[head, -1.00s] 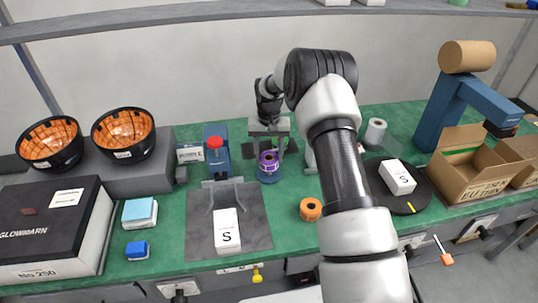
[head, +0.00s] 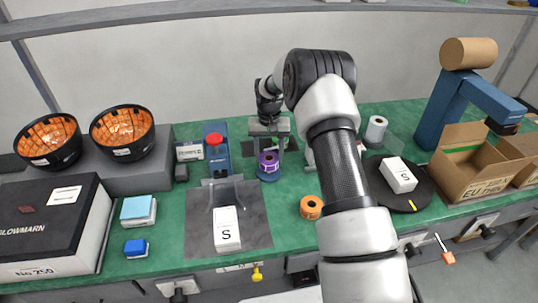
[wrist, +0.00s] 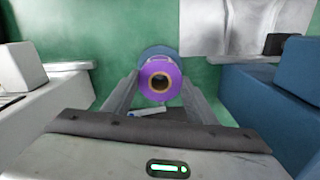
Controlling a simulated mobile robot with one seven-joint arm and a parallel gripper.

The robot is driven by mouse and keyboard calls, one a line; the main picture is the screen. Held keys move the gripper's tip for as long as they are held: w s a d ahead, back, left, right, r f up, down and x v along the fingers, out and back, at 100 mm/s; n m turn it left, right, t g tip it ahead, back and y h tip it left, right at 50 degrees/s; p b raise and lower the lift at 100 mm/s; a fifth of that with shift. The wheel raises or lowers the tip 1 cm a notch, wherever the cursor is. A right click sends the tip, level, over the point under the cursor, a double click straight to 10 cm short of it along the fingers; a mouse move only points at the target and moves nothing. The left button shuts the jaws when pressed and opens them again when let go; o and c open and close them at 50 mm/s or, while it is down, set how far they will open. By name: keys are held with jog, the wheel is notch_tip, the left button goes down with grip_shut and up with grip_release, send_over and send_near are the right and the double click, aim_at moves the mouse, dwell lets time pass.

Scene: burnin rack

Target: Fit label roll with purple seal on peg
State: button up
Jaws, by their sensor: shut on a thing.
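The purple label roll (head: 268,161) is between the fingers of my gripper (head: 268,147) at the back middle of the green bench. In the wrist view the roll (wrist: 160,80) shows end-on, with a tan core and a dark hole. My gripper (wrist: 158,92) is shut on it, one finger on each side. A round blue base (head: 268,176) shows just below the roll, and part of it (wrist: 156,52) appears behind the roll in the wrist view. No peg shows clearly. I cannot tell whether the roll is around a peg or above it.
A blue device with a red knob (head: 214,153) stands left of my gripper. An orange roll (head: 311,208) and a white roll (head: 376,129) stand to the right. A grey mat (head: 255,225) carries a white box marked S (head: 227,230). An open carton (head: 470,170) is far right.

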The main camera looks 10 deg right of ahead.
jog(key=shift+f, duration=0.15)
dwell(0.3)
jog(key=shift+f+b, duration=0.55)
jog(key=shift+f, duration=0.05)
jog(key=shift+f, duration=0.1)
jog(key=shift+f+b, duration=0.5)
jog(key=shift+f, duration=0.05)
jog(key=o, duration=1.2)
jog(key=shift+r, duration=0.1)
